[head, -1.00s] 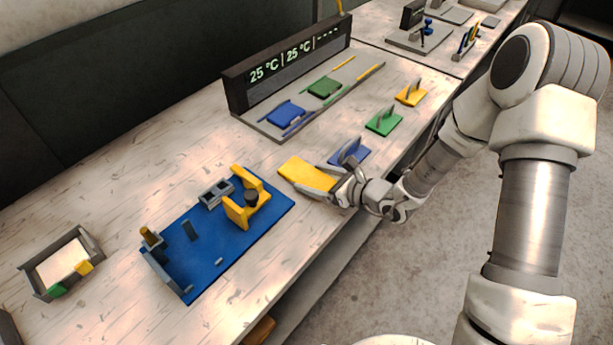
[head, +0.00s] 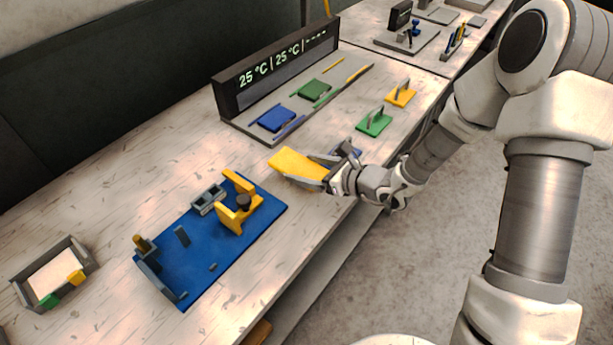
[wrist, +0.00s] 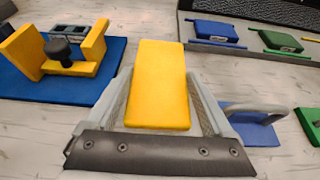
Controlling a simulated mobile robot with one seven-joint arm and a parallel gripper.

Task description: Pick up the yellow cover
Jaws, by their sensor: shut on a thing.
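The yellow cover (head: 298,163) is a flat rectangular block. It is between the fingers of my gripper (head: 322,170), which is shut on it. In the head view the cover looks tilted and raised a little off the table. In the wrist view the cover (wrist: 160,85) fills the space between the two grey fingers of my gripper (wrist: 158,100), with its far end sticking out past them.
A blue base (head: 190,270) with a yellow bracket (head: 236,215) stands to the left. A grey rack with a temperature display (head: 275,72) holds blue and green blocks behind. Green (head: 374,122) and yellow (head: 400,95) handled plates lie to the right. A small tray (head: 22,290) is far left.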

